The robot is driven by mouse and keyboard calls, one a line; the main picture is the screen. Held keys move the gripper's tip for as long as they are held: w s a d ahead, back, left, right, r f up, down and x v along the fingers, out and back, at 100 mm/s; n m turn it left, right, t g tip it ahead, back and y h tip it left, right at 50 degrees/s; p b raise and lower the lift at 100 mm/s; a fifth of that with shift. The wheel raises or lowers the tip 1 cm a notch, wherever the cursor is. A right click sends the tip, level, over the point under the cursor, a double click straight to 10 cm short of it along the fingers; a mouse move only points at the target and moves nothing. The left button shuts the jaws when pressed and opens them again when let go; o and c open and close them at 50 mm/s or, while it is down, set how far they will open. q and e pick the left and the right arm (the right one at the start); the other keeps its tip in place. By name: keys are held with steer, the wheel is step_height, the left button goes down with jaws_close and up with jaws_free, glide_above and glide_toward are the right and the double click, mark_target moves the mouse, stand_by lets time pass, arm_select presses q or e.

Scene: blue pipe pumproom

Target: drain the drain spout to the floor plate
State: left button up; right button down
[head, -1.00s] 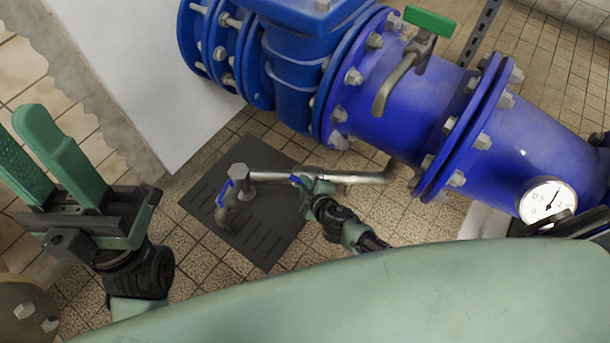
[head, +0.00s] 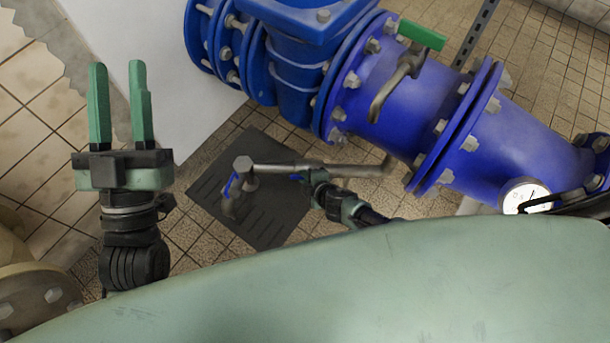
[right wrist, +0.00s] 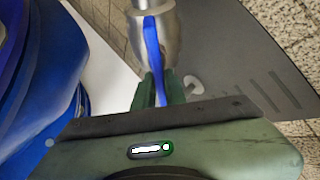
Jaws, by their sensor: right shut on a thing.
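The steel drain pipe (head: 280,168) leaves the blue pipe and runs left to an elbow. Its spout end (head: 231,206) bends down above the dark slotted floor plate (head: 264,222), with a blue strip beside it. My right gripper (head: 302,179) is at the middle of the drain pipe. In the right wrist view my right gripper (right wrist: 160,90) is shut on a blue lever (right wrist: 154,55), which lies against a rounded steel valve body (right wrist: 160,30). My left gripper (head: 119,110) is open and empty, fingers upward, left of the plate. No water is visible.
A large blue flanged pipe (head: 405,110) crosses the upper right. It carries a green-handled valve (head: 422,36) with a curved outlet and a round gauge (head: 525,194). A white slab (head: 150,65) lies upper left. My green body fills the bottom.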

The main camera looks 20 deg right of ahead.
arm_select(q)
steer(key=shift+w+f, duration=0.15)
steer(key=shift+f, duration=0.1)
arm_select(e)
steer(key=shift+s+d+f, duration=0.1)
steer(key=shift+d+f, duration=0.15)
steer(key=shift+d, duration=0.35)
steer(key=c, duration=1.5)
jaws_free()
arm_select(q)
steer(key=shift+d, duration=0.15)
arm_select(e)
steer(key=shift+a+r, duration=0.1)
steer(key=shift+a+r, duration=0.1)
steer(key=shift+a, duration=0.05)
